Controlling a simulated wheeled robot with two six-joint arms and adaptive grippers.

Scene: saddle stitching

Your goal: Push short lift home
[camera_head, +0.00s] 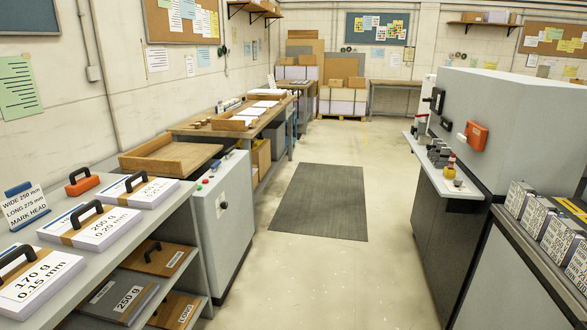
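Neither of my grippers is in view. No label clearly reads short. On the lower level of the left shelf, a brown-topped lift (165,263) with a black handle carries a small label that I cannot read. Below it, another brown-topped lift (177,308) has a label that seems to read LONG. A grey-topped stack (118,298) marked 250 g lies beside them. On the upper shelf are white paper lifts with black handles: one marked 170 g (37,282), one marked 200 g (98,231) and a farther one (150,194).
A sign (24,206) and an orange block (82,186) stand at the shelf's back. A grey cabinet (225,222) and a workbench with a wooden tray (170,163) lie beyond. A dark mat (320,201) covers the open aisle. A machine (490,130) and printed stacks (550,232) are at right.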

